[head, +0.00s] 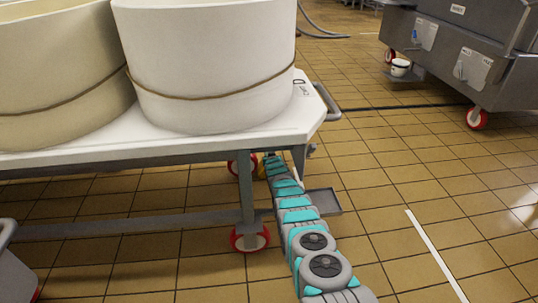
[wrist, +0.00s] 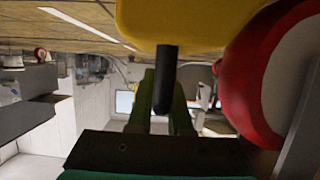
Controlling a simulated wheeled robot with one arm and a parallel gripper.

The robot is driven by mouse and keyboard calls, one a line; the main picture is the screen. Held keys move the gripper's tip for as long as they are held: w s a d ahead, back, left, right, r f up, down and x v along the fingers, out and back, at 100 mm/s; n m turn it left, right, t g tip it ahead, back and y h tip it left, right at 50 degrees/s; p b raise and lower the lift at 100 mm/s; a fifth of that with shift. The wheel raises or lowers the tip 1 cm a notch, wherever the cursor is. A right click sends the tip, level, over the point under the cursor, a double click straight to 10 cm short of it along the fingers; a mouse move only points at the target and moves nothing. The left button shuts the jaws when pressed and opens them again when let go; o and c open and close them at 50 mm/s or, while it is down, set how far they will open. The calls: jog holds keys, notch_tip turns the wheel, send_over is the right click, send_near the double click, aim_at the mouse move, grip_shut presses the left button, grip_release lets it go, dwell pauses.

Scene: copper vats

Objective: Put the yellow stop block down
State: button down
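The yellow stop block (wrist: 185,22) fills the top middle of the wrist view, which is upside down, and has a black peg-like handle. My gripper (wrist: 165,90) has its green fingers on either side of this handle, apparently closed on it. A red caster wheel (wrist: 262,75) is close beside the block. In the head view my arm reaches alongside the cart to its far caster wheel (head: 234,167), where a small yellow patch (head: 261,161) shows. My gripper is mostly hidden there. I cannot tell whether the block touches the floor.
The white-topped cart (head: 200,145) carries two large pale tubs (head: 205,60) (head: 60,75). Its near caster wheel (head: 250,238) is close to my arm. A grey tray (head: 325,200) is right of my arm. A steel vat (head: 460,50) stands back right; tiled floor between is open.

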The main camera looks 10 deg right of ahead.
jog(key=c, duration=0.8)
grip_release()
jog(key=shift+c, duration=0.2)
jog(key=shift+s+r, duration=0.1)
